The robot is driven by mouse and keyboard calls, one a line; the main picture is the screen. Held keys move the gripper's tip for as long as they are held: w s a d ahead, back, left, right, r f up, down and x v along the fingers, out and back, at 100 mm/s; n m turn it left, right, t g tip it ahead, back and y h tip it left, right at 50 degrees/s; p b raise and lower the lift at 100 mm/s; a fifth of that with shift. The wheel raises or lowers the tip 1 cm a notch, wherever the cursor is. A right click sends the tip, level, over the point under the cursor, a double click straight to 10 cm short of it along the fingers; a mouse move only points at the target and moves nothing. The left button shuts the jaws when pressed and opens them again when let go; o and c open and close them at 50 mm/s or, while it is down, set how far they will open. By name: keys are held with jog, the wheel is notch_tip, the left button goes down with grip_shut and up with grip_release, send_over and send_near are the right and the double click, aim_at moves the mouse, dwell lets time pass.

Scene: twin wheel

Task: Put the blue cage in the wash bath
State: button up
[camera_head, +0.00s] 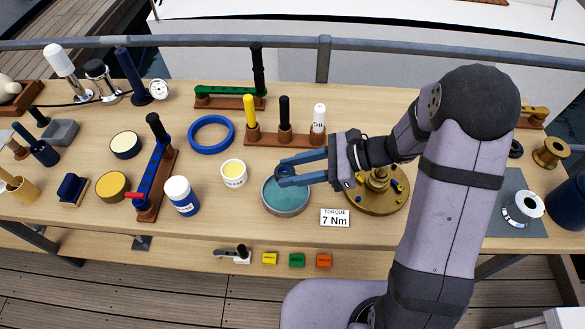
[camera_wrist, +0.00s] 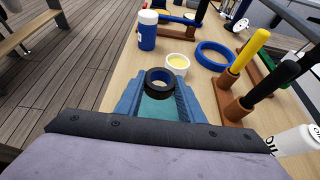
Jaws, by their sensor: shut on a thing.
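The blue cage (camera_head: 285,169) is a small dark ring with blue on its inside. My gripper (camera_head: 281,175) is shut on it, with one blue finger on each side, as the wrist view shows the cage (camera_wrist: 160,76) between the fingertips. The wash bath (camera_head: 287,208) is a round grey bowl with teal liquid, on the table in front of the arm. The gripper and cage are over the back part of the bath in the head view. Teal of the bath (camera_wrist: 156,109) shows below the cage between the fingers. The exact height of the cage above the liquid cannot be told.
A cream pot (camera_head: 233,174) and a white-and-blue bottle (camera_head: 182,197) stand left of the bath. A large blue ring (camera_head: 211,134) lies behind them. A rack with upright handles (camera_head: 284,137) is behind the bath. A torque card (camera_head: 335,218) and a brass base (camera_head: 376,202) are at right.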

aim_at(292, 196)
jog(key=shift+f+b, duration=2.75)
jog(key=shift+f, duration=1.25)
jog(key=shift+f+b, duration=0.4)
jog(key=shift+f, duration=0.15)
jog(key=o, duration=1.2)
jog(key=shift+s, duration=0.1)
jog(key=shift+d, duration=0.1)
jog(key=shift+d, duration=0.1)
jog(key=b+v, duration=0.1)
jog(key=v, duration=0.5)
jog(key=shift+d+r, duration=0.4)
